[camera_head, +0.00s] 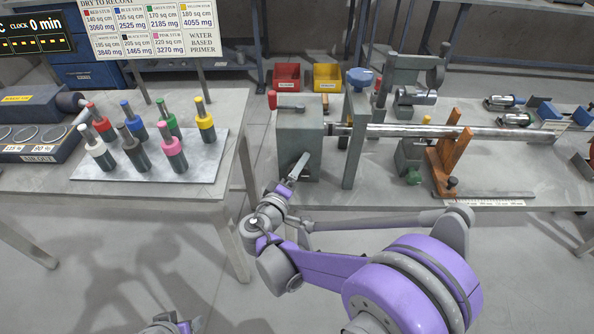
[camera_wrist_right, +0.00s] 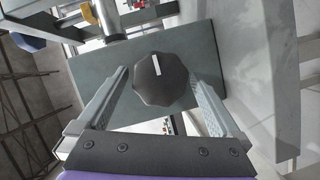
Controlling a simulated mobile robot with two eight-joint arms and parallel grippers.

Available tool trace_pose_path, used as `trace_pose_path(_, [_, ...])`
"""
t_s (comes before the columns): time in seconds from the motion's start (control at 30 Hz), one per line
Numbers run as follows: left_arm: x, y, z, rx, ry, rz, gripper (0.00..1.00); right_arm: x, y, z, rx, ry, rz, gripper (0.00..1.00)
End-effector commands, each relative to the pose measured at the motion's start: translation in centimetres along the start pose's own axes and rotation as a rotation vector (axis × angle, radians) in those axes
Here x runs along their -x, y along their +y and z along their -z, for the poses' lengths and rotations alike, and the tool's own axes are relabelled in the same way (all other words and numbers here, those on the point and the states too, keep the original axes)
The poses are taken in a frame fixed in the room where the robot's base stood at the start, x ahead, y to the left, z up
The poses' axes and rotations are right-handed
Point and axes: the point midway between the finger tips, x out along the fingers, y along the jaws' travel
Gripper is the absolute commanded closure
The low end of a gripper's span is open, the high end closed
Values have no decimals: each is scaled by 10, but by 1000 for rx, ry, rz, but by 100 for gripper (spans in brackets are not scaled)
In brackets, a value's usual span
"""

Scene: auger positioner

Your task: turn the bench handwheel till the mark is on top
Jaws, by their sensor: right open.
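The bench handwheel is a dark faceted knob (camera_wrist_right: 168,88) on the face of a grey-green box (camera_wrist_right: 205,50). A white mark (camera_wrist_right: 157,66) runs from near its middle toward the upper edge of the wrist picture, which is itself rotated. My right gripper (camera_wrist_right: 160,77) is open, one finger on each side of the knob, with visible gaps at both sides. In the head view my right gripper (camera_head: 296,172) is at the front of the box (camera_head: 301,142), and the knob is hidden there. Part of my left arm shows at the bottom edge; its fingers are unclear.
A long metal shaft (camera_head: 470,131) runs right from the box, over an orange support (camera_head: 450,150).

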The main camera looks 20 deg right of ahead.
Motion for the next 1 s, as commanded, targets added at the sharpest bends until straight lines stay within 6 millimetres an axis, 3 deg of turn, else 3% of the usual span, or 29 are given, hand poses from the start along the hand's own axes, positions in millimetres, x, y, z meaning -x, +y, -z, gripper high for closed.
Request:
trace_pose_path(0.17, [1,0,1,0,1,0,41,20,0,1,0,4,2,0])
trace_pose_path(0.4, [4,0,2,0,1,0,41,70,0,1,0,5,2,0])
trace_pose_path(0.6, [5,0,2,0,2,0,41,98,0,1,0,2,1,0])
trace_pose_path(1.0, [5,0,2,0,2,0,41,108,0,0,0,0,0,0])
